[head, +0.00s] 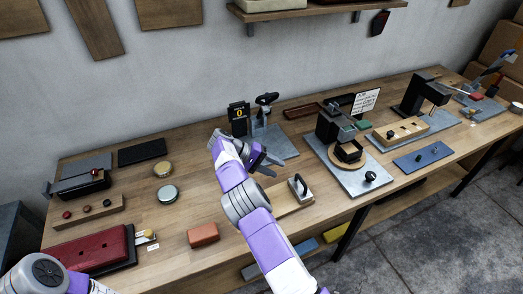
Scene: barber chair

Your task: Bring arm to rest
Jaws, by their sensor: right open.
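My right arm, purple and white, reaches up from the bottom middle over a wooden workbench (115,213). My right gripper (266,160) is at its far end, with dark fingers apart and nothing seen between them. It shows in front of a grey plate (281,140) that bears a small dark device (264,108). I cannot tell whether the fingers touch anything. Only a joint of my left arm shows at the bottom left corner; the left gripper is out of view.
A wooden block with a metal handle (299,188) lies right of my arm. An orange-brown block (203,234) lies left of it. Two round tins (168,193) and a red case (90,249) are further left. A black machine (334,124) stands right. A shelf (318,10) hangs above.

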